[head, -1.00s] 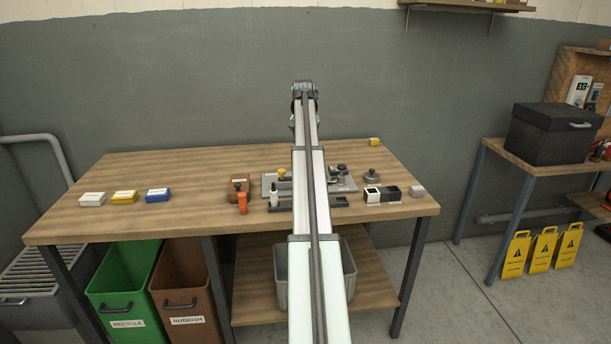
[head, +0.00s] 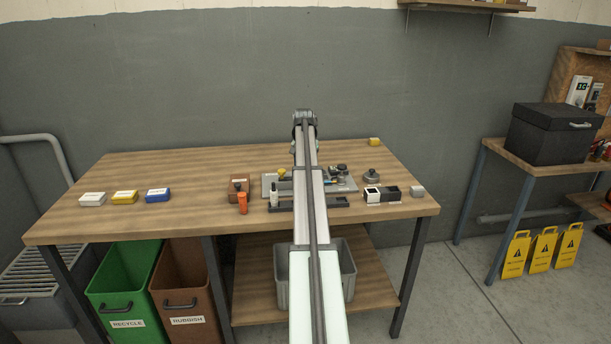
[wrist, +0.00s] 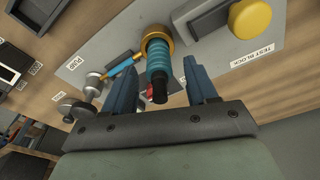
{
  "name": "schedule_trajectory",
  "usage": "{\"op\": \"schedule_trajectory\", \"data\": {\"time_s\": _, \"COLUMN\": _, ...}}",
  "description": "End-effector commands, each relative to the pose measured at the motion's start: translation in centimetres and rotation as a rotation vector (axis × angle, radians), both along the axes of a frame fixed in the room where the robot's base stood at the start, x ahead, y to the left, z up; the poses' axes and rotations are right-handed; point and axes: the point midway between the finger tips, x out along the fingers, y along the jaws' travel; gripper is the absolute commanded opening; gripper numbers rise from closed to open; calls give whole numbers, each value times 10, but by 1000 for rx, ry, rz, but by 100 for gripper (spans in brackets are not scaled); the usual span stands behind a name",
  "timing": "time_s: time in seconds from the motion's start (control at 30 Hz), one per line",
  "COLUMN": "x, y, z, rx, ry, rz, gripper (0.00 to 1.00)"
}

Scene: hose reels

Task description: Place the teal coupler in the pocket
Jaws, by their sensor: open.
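In the wrist view a teal coupler (wrist: 158,58) with ribbed sides, a brass-coloured ring at its far end and a black and red near end shows in the middle. My gripper (wrist: 161,78) is open, with one finger on each side of the coupler and a visible gap to both. The coupler stands out from a grey plate (wrist: 118,38) labelled PUMP and TEST BLOCK. In the head view my arm covers the coupler and the gripper. I cannot make out the pocket for certain in either view.
A yellow knob (wrist: 250,18) is close right of the coupler, and a silver fitting (wrist: 92,85) with a blue rod is to its left. The bench's left half is mostly clear.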

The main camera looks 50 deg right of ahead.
Motion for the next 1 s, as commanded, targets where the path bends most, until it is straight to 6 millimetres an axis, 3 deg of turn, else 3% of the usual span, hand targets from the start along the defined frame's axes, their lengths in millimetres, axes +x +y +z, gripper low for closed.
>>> {"op": "schedule_trajectory", "data": {"time_s": 0.17, "x": 0, "y": 0, "z": 0, "rx": 0, "ry": 0, "rz": 0, "gripper": 57}}
{"op": "schedule_trajectory", "data": {"time_s": 0.77, "x": 0, "y": 0, "z": 0, "rx": 0, "ry": 0, "rz": 0, "gripper": 0}}
{"op": "schedule_trajectory", "data": {"time_s": 1.0, "x": 0, "y": 0, "z": 1, "rx": 0, "ry": 0, "rz": 0, "gripper": 0}}
